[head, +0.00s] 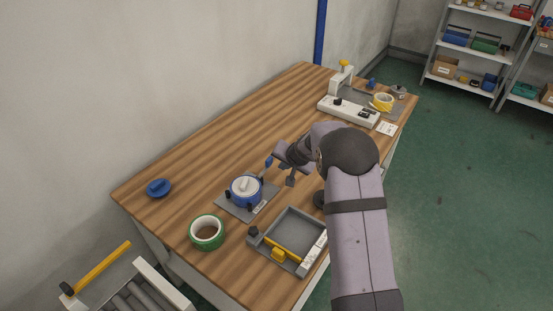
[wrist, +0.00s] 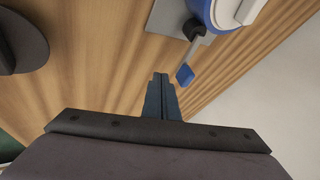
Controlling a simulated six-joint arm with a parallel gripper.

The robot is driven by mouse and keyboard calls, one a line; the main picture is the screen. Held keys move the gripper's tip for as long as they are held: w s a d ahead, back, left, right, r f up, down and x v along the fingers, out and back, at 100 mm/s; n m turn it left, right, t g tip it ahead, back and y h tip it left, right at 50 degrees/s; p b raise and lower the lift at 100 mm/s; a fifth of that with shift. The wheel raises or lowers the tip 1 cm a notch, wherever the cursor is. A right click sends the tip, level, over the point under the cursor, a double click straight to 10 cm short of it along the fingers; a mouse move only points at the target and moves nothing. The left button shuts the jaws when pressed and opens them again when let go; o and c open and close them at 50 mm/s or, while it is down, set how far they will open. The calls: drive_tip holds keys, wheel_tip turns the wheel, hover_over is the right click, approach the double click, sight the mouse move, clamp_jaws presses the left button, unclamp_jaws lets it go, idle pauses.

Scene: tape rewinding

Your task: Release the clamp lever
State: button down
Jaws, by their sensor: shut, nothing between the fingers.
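A blue round clamp device with a white top (head: 245,187) sits on a grey plate on the wooden table. Its lever, a thin grey rod with a blue tip (head: 268,161), sticks out from the device on the side toward my arm. In the wrist view the lever's blue tip (wrist: 185,75) is just ahead and slightly right of my gripper (wrist: 160,76). The gripper's fingers are together, empty and apart from the lever. The device is cut off by the top edge of the wrist view.
A green tape roll (head: 206,232) and a blue disc (head: 158,187) lie left of the device. A grey tray with a yellow bar (head: 290,246) is in front. A white machine (head: 348,111) and yellow tape (head: 382,102) stand at the far end. The table's middle is clear.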

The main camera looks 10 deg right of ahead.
sight(264, 171)
drive_tip(key=shift+w+a+r+p, duration=0.15)
drive_tip(key=shift+w+a+p, duration=0.85)
drive_tip(key=shift+a, duration=0.15)
drive_tip(key=shift+b, duration=0.6)
